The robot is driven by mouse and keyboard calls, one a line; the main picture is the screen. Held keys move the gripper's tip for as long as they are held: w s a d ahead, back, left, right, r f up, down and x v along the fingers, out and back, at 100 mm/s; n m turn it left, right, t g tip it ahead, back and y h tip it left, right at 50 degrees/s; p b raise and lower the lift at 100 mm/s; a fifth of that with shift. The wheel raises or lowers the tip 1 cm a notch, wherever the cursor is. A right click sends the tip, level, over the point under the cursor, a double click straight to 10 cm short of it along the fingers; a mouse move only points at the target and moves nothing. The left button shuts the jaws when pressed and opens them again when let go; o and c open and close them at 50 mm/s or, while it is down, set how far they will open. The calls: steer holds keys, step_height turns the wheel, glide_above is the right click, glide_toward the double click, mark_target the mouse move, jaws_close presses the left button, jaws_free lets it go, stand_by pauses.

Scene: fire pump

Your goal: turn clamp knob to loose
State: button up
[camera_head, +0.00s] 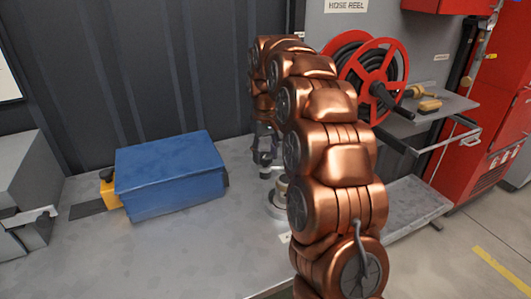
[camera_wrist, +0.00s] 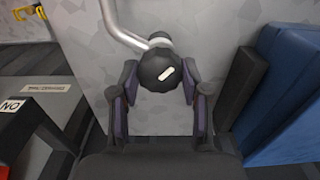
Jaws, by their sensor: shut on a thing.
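The clamp knob (camera_wrist: 160,70) is a round black knob with a pale line mark on its face. It sits at the upper middle of the wrist view, at the end of a bent silver pipe (camera_wrist: 120,28). My gripper (camera_wrist: 160,78) has one finger on each side of the knob and is shut on it. The mark on the knob is slanted, its right end higher. In the head view my gripper (camera_head: 265,150) shows only in part beside my copper-coloured arm, and the knob cannot be made out behind it.
A blue box (camera_head: 170,175) stands on the grey bench (camera_head: 150,250), left of my arm. A red hose reel (camera_head: 375,80) and a shelf with brass fittings (camera_head: 425,98) are at the right. A grey box (camera_head: 20,170) is at the far left. The front of the bench is clear.

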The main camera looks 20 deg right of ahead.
mark_target(265, 155)
steer(key=n, duration=0.4)
steer(key=shift+n+p, duration=0.65)
steer(key=shift+n, duration=1.55)
steer(key=o, duration=1.2)
steer(key=shift+c, duration=0.2)
steer(key=shift+r, duration=3.75)
